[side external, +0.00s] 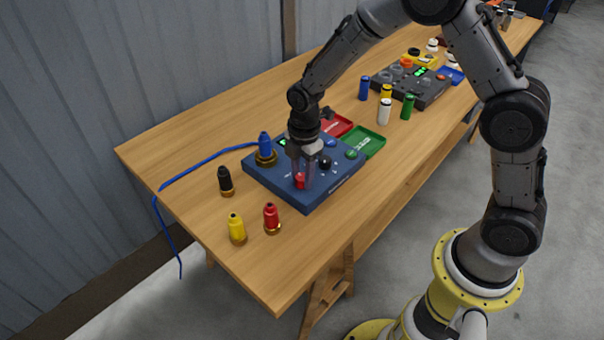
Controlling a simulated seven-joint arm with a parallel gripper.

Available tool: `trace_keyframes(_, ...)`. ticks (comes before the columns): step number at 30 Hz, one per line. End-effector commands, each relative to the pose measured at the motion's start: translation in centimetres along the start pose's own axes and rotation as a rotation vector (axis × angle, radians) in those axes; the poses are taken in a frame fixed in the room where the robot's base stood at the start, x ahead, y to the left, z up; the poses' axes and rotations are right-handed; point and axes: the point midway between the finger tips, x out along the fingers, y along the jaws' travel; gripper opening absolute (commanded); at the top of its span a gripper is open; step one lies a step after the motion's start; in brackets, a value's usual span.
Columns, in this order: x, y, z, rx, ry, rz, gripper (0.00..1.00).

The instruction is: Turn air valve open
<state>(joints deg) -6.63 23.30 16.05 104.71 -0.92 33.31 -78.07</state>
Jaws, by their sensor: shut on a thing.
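A dark blue box (309,199) with knobs on its top stands near the front end of the wooden table. My gripper (301,178) points down over the box's front part. Its fingers are shut on a small red knob (300,182) on the box top, and they partly cover it. I cannot tell which way the knob is turned, and no label for the air valve is readable. A black knob (325,162) and a green button (351,154) sit to its right. A blue fitting (265,146) with a brass base stands at the box's left corner.
A blue hose (205,160) runs left and over the table edge. Black (225,181), yellow (237,228) and red (271,217) fittings stand near the front. Red (338,124) and green (371,143) trays lie behind the box. A dark device (430,93) and several small cylinders stand farther back.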

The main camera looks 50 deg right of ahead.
Motion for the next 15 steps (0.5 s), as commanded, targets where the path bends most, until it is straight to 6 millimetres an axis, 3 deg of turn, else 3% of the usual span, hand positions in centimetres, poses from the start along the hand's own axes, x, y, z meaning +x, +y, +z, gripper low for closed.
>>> trace_keyframes(15,-0.12,0.12,-0.04,0.487,-0.023,0.002,0.00)
